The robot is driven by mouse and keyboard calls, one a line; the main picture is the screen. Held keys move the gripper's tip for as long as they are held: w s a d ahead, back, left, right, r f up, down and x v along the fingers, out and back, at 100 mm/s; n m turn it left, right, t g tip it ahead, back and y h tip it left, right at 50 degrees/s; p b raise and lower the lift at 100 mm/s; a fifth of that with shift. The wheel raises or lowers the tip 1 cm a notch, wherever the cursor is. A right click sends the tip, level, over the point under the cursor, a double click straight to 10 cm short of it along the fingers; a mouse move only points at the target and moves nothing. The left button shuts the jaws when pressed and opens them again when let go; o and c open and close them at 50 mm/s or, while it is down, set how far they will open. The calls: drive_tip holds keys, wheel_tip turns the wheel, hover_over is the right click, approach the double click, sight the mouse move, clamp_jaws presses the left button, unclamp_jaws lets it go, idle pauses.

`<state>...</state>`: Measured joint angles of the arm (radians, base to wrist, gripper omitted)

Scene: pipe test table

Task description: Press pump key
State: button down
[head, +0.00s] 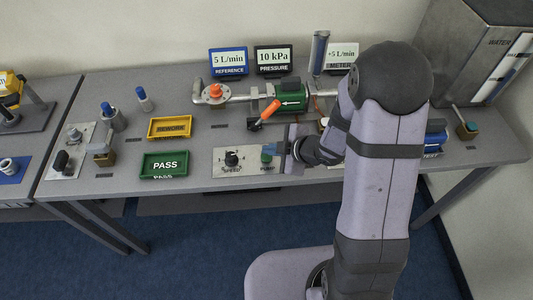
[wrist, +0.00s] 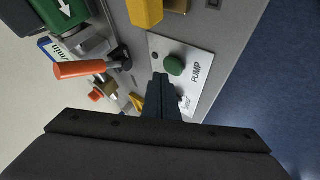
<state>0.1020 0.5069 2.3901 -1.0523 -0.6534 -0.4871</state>
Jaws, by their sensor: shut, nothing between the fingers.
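The pump key is a round green button (wrist: 174,65) on a pale panel (wrist: 199,48) with the word PUMP beside it. In the head view the same key (head: 266,158) sits at the right part of the panel (head: 245,171), partly crowded by my gripper (head: 283,148). In the wrist view my gripper (wrist: 160,78) is shut and empty, its dark fingertips just beside the green key. I cannot tell whether they touch it or hover above it.
A black speed knob (head: 231,158) is left of the key. Behind stands a green valve body (head: 291,95) with an orange lever (head: 265,113). A green PASS tray (head: 164,165) and a yellow REWORK tray (head: 170,127) lie to the left. The table's front edge is close.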

sight(271, 158)
drive_tip(key=shift+r, duration=0.1)
wheel_tip(271, 158, up, 5)
drive_tip(key=p, duration=0.5)
idle(0.3)
idle(0.7)
drive_tip(key=shift+w+d, duration=0.1)
drive_tip(key=shift+d, duration=0.15)
drive_tip(key=s+d+r+m+g+h, duration=0.25)
drive_tip(key=s+d+m+h, duration=0.4)
drive_tip(key=d+m, duration=0.4)
drive_tip(key=s+a+r+m+g, duration=0.1)
drive_tip(key=s+m+g, duration=0.1)
drive_tip(key=s, duration=0.4)
drive_tip(key=s+a+r+m+g, duration=0.1)
drive_tip(key=s+r+m+g, duration=0.1)
drive_tip(key=s+m, duration=0.3)
drive_tip(key=shift+s+r, duration=0.15)
drive_tip(key=shift+s, duration=1)
